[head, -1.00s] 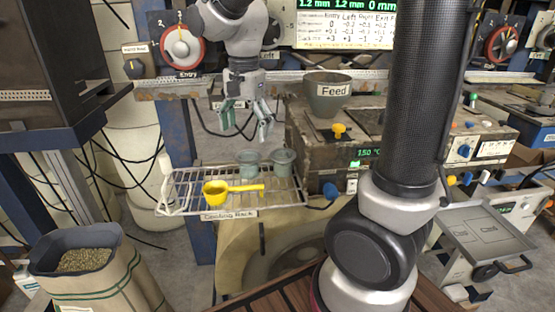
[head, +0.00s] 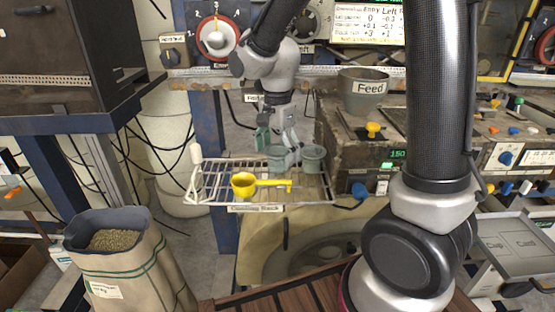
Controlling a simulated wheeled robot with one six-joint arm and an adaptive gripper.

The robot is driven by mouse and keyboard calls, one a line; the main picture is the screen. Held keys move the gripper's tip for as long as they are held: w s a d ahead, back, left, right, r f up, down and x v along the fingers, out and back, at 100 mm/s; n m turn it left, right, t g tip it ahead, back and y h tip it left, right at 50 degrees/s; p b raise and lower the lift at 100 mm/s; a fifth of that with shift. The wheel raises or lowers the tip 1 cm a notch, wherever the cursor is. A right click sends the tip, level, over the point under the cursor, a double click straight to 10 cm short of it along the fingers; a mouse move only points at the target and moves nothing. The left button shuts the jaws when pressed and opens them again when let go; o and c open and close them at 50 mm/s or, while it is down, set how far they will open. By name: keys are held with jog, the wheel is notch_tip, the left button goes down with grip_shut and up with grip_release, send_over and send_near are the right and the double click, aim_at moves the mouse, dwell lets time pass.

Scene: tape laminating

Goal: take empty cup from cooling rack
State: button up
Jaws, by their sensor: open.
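The cooling rack (head: 213,187) is a white wire shelf with a label on its front edge. Two grey-green cups stand side by side at its back right: a left cup (head: 276,160) and a right cup (head: 313,158). I cannot see into them well enough to tell whether they are empty. A yellow scoop (head: 245,185) lies in front of them on the rack. My gripper (head: 277,146) is open and points down at the left cup, with its fingers on either side of the cup's upper part. I cannot tell whether they touch it.
A grey feed hopper (head: 362,93) stands on the machine right of the rack. A sack of beans or pellets (head: 130,262) stands at the lower left. A dark cabinet (head: 55,60) is at the upper left. A cup and card tray (head: 515,243) is at the right.

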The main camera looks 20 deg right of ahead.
jog(key=shift+c, duration=0.4)
jog(key=c, duration=1.1)
jog(key=shift+o, duration=0.2)
